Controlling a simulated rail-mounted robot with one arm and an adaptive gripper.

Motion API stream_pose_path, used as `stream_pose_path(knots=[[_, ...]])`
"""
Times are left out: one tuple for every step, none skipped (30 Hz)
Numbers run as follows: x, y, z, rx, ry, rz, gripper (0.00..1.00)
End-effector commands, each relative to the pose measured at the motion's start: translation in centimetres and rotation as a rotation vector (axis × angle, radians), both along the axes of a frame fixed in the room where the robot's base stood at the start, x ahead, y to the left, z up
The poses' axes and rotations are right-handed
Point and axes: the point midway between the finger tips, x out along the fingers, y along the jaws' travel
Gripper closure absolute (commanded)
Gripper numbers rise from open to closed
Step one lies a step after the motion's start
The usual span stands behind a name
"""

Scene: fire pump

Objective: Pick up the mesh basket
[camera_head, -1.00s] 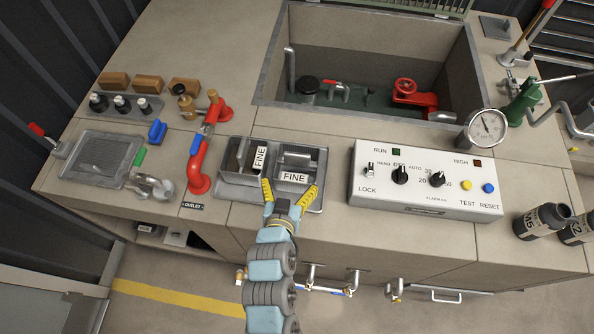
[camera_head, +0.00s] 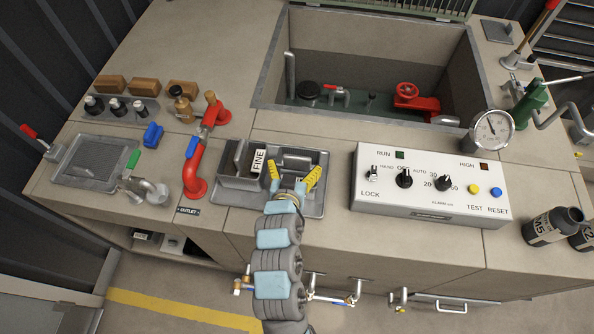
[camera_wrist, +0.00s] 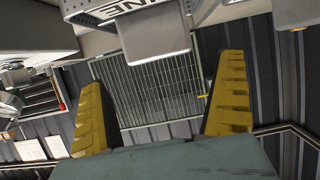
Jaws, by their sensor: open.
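The mesh basket (camera_head: 298,158) is a grey box in the right part of a metal tray (camera_head: 318,209) on the worktop. My gripper covers its front and label in the head view. In the wrist view, a grey perforated body with an upside-down FINE label (camera_wrist: 120,9) shows at the top, cut by the frame edge. My gripper (camera_head: 295,177) is open, its yellow fingers spread at the basket's front.
A second FINE-labelled grey part (camera_head: 257,162) stands left in the tray. A red outlet pipe (camera_head: 194,172) rises left of it. A white control panel (camera_head: 430,185) stands close on the right. An open sink-like well (camera_head: 370,60) lies behind.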

Motion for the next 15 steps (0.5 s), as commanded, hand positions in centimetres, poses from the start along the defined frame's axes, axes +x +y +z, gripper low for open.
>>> stream_pose_path(knots=[[0.1,0.0,-0.1,0.000,0.000,0.000,0.00],[0.3,0.0,-0.1,0.000,0.000,0.000,0.00],[0.5,-0.1,-0.2,0.000,0.000,0.000,0.00],[0.7,-0.1,-0.3,0.000,0.000,0.000,0.00],[0.9,-0.2,-0.5,0.000,0.001,-0.001,0.00],[1.2,-0.2,-0.7,0.000,0.002,-0.001,0.00],[1.5,-0.3,-0.9,-0.001,0.003,-0.001,0.00],[1.8,-0.3,-1.1,-0.001,0.004,-0.001,0.00],[2.2,-0.4,-1.3,-0.002,0.004,-0.001,0.00],[2.5,-0.5,-1.4,-0.002,0.004,-0.002,0.00],[2.8,-0.6,-1.6,-0.002,0.004,-0.002,0.00],[3.3,-0.6,-1.7,-0.002,0.003,-0.002,0.00],[3.6,-0.6,-1.9,-0.003,0.005,-0.002,0.00],[3.8,-0.7,-2.0,-0.003,0.004,-0.001,0.00],[4.2,-0.7,-2.1,-0.003,0.003,-0.001,0.00]])
